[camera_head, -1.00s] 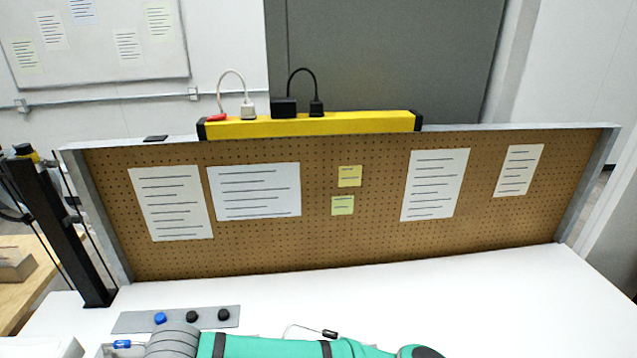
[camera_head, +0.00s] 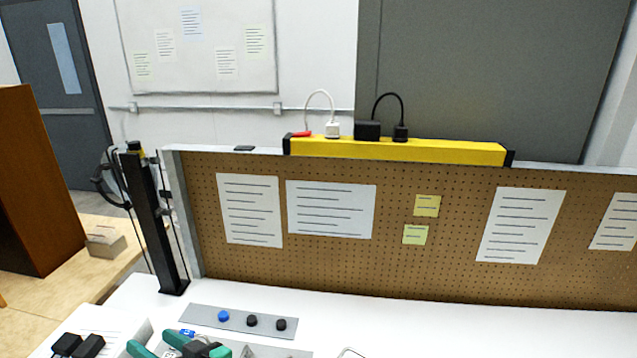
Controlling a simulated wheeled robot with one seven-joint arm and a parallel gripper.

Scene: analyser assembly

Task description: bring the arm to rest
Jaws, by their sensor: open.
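A pegboard (camera_head: 340,265) closes the back. A black post (camera_head: 150,225) stands left. Black blocks (camera_head: 78,345) lie front left.

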